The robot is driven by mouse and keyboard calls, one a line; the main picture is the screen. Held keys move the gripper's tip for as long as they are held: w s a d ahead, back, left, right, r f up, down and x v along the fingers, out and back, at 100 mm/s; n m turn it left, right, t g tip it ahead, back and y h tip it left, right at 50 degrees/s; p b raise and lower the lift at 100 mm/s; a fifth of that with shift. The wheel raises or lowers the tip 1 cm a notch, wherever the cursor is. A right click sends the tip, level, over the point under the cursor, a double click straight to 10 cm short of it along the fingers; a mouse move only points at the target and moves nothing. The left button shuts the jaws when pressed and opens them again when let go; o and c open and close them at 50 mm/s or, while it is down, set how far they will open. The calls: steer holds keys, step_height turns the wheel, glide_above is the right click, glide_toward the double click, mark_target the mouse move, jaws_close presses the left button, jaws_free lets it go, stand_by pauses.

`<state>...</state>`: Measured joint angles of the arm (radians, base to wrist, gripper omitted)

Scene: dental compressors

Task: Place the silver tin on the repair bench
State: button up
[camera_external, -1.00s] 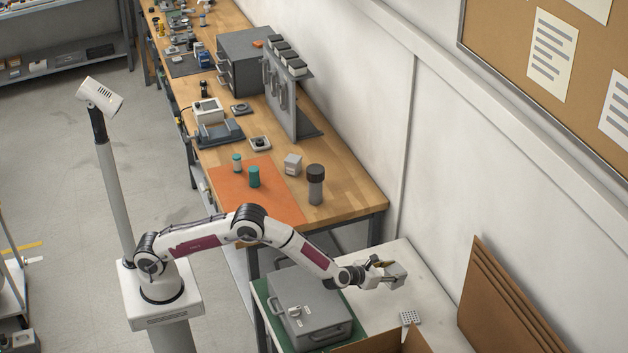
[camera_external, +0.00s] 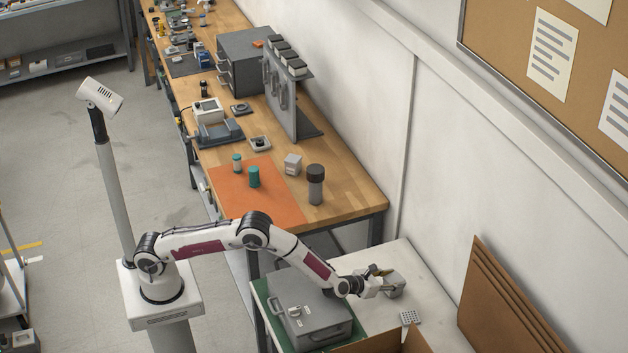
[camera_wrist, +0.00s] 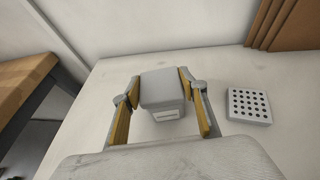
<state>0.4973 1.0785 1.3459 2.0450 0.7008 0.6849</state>
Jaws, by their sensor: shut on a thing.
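My gripper (camera_external: 385,280) is low over the white table at the lower right. It is shut on a small silver-grey lidded box with a pale label, which looks like the silver tin (camera_external: 395,286). In the wrist view the tin (camera_wrist: 163,90) sits between the two yellow-lined fingers (camera_wrist: 163,100). I cannot tell whether its underside touches the table. The wooden repair bench (camera_external: 348,188) stands behind, along the wall. Its near end carries an orange mat (camera_external: 228,190).
On the bench's near end stand teal jars (camera_external: 254,177), a small grey box (camera_external: 293,165) and a dark-capped cylinder (camera_external: 316,185). A grey case (camera_external: 312,312) stands beside my forearm. A perforated block (camera_wrist: 249,106) lies right of the tin. Cardboard (camera_external: 510,300) leans at right.

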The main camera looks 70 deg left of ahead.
steer(key=shift+f, duration=0.1)
steer(key=o, duration=1.3)
steer(key=shift+f, duration=0.1)
steer(key=shift+s, duration=0.2)
steer(key=shift+v, duration=1.15)
steer(key=v, duration=0.2)
steer(key=shift+s+d+r, duration=0.1)
steer(key=shift+s+r, duration=0.1)
steer(key=shift+r, duration=0.05)
step_height(320, 180, up, 7)
